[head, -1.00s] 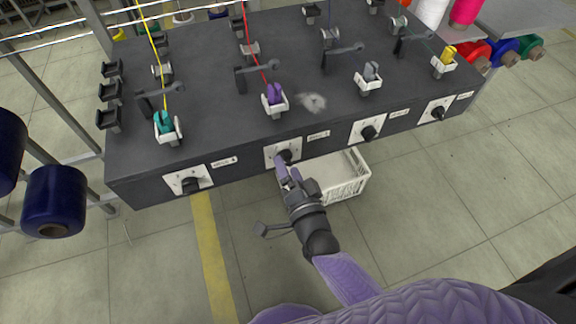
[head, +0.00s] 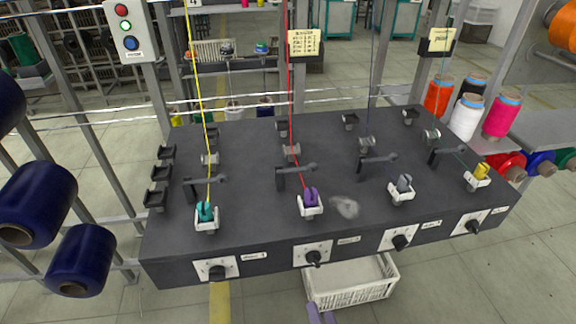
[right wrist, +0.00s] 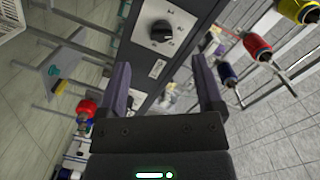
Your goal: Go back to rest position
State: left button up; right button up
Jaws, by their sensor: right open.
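The dark winding machine (head: 260,225) spans the middle of the head view. Its front face carries several black knobs on white plates, including the second from the left (head: 313,258). Teal (head: 205,212), purple (head: 310,197), grey (head: 403,184) and yellow (head: 481,172) bobbins sit in white holders on top. My right gripper (head: 321,312) shows only its purple fingers at the bottom edge, below and apart from the second knob. In the right wrist view my right gripper (right wrist: 161,80) is open and empty, with a knob (right wrist: 160,32) beyond its fingers. My left gripper is out of view.
A white crate (head: 352,291) is under the machine's front. Dark blue spools (head: 80,262) hang at the left. Coloured cones (head: 502,114) stand at the right. A button box (head: 127,30) is on a post at the back left. Floor at the lower right is clear.

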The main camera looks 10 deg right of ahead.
jog(key=s+d+r+n+g+h, duration=0.1)
jog(key=s+d+n+g, duration=0.1)
jog(key=s+n+g, duration=0.45)
jog(key=s+d+r+n+g, duration=0.2)
jog(key=s+n+g, duration=0.35)
jog(key=g, duration=0.25)
jog(key=s+d+f+g, duration=0.1)
jog(key=s+f, duration=0.1)
jog(key=f, duration=0.7)
jog(key=s+f+g, duration=0.1)
jog(key=s+f, duration=0.1)
jog(key=f, duration=0.8)
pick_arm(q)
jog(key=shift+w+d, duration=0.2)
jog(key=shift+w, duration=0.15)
pick_arm(e)
jog(key=s+d+f, duration=0.2)
jog(key=s+f, duration=0.2)
jog(key=s, duration=0.2)
jog(key=s+d+f+h, duration=0.1)
jog(key=s+d+f, duration=0.1)
jog(key=s+f, duration=0.3)
jog(key=shift+s+n+g, duration=0.35)
jog(key=shift+s+n, duration=0.05)
jog(key=shift+s, duration=0.8)
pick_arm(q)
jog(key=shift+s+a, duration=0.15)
